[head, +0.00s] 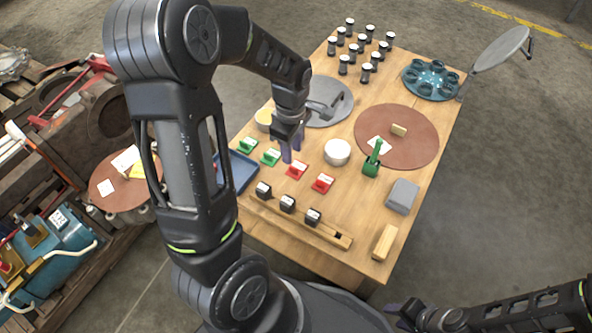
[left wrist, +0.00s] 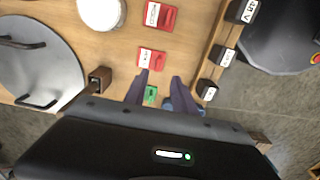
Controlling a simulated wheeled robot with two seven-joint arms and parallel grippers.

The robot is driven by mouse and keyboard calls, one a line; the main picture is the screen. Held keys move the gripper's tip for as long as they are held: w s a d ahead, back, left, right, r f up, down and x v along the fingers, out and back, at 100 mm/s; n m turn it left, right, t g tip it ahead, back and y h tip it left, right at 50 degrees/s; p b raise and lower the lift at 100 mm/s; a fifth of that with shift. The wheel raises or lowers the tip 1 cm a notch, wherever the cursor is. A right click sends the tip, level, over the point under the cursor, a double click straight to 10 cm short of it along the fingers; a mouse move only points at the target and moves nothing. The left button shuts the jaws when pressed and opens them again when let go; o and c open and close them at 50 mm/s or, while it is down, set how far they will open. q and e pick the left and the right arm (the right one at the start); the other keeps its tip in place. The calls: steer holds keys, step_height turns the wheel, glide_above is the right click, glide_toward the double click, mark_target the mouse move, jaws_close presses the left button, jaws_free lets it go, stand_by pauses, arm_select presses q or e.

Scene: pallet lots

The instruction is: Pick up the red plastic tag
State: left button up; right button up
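Two red plastic tags with white labels lie on the wooden table: a nearer-left one (head: 297,170) and one to its right (head: 323,183). In the left wrist view, one red tag (left wrist: 152,60) lies just beyond my fingertips and the other (left wrist: 160,17) is farther up. My left gripper (head: 293,148) is over the table near the left red tag; its fingers (left wrist: 158,82) are apart and hold nothing. A green tag (left wrist: 151,95) shows between them, below. My right gripper (head: 405,314) is low at the bottom right, away from the table; its fingers are unclear.
Two green tags (head: 248,146) lie left of the red ones. A white round container (head: 337,152), a green upright tool (head: 373,160) and a wooden rail with black blocks (head: 288,204) stand nearby. A blue tray (head: 240,170) sits at the left edge.

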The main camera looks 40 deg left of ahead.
mark_target(294, 167)
arm_select(q)
steer(key=shift+f+b, duration=0.45)
steer(key=shift+f, duration=0.85)
steer(key=f, duration=0.1)
steer(key=f+b, duration=0.2)
steer(key=f, duration=0.1)
steer(key=shift+w+d+f, duration=0.1)
steer(key=shift+w, duration=0.15)
steer(key=shift+f, duration=0.55)
jaws_close()
